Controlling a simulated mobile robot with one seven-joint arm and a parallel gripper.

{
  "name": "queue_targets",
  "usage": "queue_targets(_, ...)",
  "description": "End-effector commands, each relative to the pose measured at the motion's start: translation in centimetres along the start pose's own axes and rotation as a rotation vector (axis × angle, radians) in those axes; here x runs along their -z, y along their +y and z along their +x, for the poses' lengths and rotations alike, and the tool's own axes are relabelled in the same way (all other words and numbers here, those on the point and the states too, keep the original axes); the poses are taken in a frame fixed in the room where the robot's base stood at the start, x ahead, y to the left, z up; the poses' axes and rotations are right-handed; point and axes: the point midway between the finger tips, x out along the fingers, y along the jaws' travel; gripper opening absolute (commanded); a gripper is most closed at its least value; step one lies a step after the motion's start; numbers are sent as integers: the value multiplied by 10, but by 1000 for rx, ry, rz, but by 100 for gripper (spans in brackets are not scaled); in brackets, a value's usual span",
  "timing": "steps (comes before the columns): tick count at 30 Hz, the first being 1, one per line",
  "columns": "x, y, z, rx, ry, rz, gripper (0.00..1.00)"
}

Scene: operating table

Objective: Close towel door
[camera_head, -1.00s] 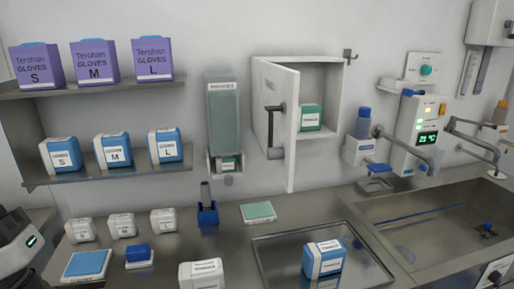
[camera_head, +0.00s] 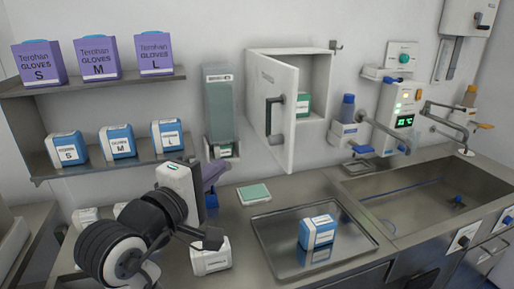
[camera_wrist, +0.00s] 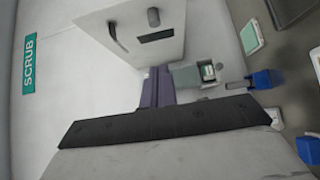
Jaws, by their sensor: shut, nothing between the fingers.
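The white towel door (camera_head: 271,139) stands ajar on its wall cabinet (camera_head: 288,50) in the head view, with a dark bar handle (camera_head: 270,122) on its face. A green-and-white pack (camera_head: 304,105) shows inside. My gripper (camera_head: 213,174) is left of the door and lower, in front of the soap dispenser, apart from the door. Its purple fingers (camera_wrist: 155,88) are shut and empty in the wrist view. The white door (camera_wrist: 130,40) and its handle (camera_wrist: 117,37) lie beyond them there. The gripper partly hides the dispenser (camera_wrist: 190,76).
Shelves of glove boxes (camera_head: 100,62) are at upper left. A metal tray (camera_head: 281,258) with a blue-and-white box (camera_head: 317,233) and a green pad (camera_head: 254,194) are on the counter. Taps (camera_head: 398,140) and a sink (camera_head: 425,200) are at right.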

Motion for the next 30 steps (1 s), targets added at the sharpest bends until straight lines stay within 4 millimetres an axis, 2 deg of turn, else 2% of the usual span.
queue_targets(14,0,-3,95,-1,1,3,0)
queue_targets(15,-7,-3,99,-2,0,6,0)
queue_targets(21,-23,-1,115,-3,2,3,0)
queue_targets(30,-27,0,120,-2,4,2,0)
